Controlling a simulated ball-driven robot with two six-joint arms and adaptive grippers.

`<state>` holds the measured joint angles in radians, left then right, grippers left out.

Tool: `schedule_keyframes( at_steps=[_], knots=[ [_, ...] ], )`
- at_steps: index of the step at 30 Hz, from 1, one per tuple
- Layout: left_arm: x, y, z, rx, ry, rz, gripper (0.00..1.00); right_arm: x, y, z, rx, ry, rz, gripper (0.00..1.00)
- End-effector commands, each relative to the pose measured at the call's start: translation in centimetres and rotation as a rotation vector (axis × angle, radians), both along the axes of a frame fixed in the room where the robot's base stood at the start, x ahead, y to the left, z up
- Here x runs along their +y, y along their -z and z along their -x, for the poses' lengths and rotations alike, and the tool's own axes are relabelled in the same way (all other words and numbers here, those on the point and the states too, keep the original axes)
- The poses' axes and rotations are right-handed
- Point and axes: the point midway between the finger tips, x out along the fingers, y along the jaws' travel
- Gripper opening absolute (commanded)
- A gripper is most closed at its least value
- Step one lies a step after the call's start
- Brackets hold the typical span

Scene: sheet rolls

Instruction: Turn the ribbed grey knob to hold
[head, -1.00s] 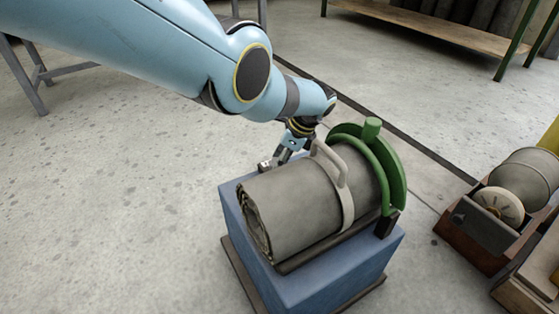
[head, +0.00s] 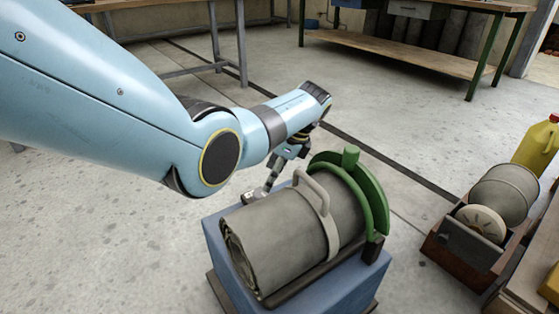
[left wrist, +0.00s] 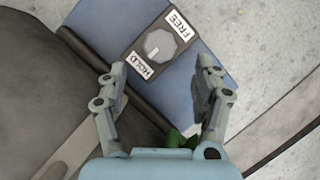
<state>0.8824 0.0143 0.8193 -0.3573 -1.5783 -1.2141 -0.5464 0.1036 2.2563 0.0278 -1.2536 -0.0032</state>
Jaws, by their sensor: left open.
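In the left wrist view the grey knob (left wrist: 160,45) sits on a dark plate (left wrist: 140,37) between a FREE label (left wrist: 180,24) and a HOLD label (left wrist: 140,66). I cannot tell clearly which label its mark points to. My left gripper (left wrist: 162,72) is open, its fingers apart on either side of the view with the knob beyond the gap between their tips. I see no contact. In the head view the left gripper (head: 262,188) reaches down behind the grey sheet roll (head: 265,245); the knob cannot be made out there. My right gripper is not in view.
The roll lies on a blue block (head: 225,262) with a strap handle (head: 318,205) over it and a green curved guide (head: 365,178) at its right end. Another roll in a wooden box (head: 445,255) and a yellow jug (head: 535,145) stand at right. Open floor lies left.

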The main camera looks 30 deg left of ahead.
Motion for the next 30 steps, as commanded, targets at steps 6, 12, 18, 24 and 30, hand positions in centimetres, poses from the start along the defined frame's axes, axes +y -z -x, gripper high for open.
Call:
schedule_keyframes(
  at_steps=[6, 12, 18, 24, 30],
  knots=[
    [-1.4, -3.4, -0.5, -0.002, 0.002, 0.0, 0.67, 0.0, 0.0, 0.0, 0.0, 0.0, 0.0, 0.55],
    [-1.7, -4.4, -0.6, -0.001, 0.0, 0.0, 0.67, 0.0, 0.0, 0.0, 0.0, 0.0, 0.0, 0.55],
    [-1.7, -4.4, -0.6, 0.0, 0.0, 0.0, 0.67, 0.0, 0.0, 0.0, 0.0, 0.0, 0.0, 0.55],
    [-1.7, -4.4, -0.6, 0.0, 0.0, 0.0, 0.67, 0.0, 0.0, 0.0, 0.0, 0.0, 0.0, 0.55],
    [-1.7, -4.3, -0.6, 0.0, 0.0, -0.001, 0.67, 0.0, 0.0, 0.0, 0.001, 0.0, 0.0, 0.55]
  ],
)
